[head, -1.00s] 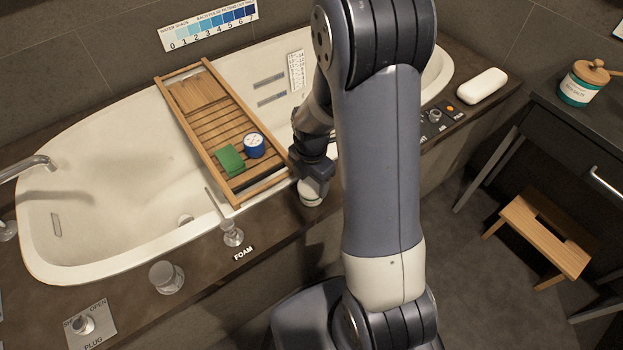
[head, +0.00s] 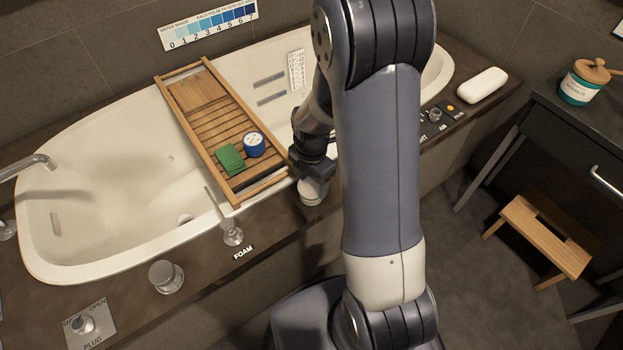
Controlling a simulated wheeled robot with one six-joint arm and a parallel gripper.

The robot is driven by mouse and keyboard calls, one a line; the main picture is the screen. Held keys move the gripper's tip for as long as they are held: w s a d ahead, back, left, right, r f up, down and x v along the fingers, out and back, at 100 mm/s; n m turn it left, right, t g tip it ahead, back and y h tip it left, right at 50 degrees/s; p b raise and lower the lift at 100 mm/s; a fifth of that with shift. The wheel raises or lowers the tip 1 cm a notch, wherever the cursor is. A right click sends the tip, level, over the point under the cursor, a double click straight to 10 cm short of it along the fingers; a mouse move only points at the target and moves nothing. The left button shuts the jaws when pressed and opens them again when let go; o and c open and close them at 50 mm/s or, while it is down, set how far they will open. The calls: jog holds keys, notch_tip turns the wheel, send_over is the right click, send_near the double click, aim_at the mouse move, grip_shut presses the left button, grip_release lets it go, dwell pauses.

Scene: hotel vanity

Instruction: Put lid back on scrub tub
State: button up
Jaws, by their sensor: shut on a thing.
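The scrub tub (head: 309,200) is a small, pale, round container on the dark tub ledge, just right of the wooden bath tray's near end. My gripper (head: 312,182) points down directly over it and is shut on its pale lid. The lid is mostly hidden by the gripper. Lid and tub line up closely, but I cannot tell whether the lid is fully seated. My arm hides the area just to the right.
A wooden stool (head: 545,235) is at right.

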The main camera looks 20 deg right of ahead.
jog(key=o, duration=1)
jog(key=shift+o, duration=0.6)
jog(key=shift+o, duration=0.6)
jog(key=shift+r+p, duration=2.8)
jog(key=shift+r, duration=0.75)
jog(key=shift+c, duration=0.2)
grip_shut()
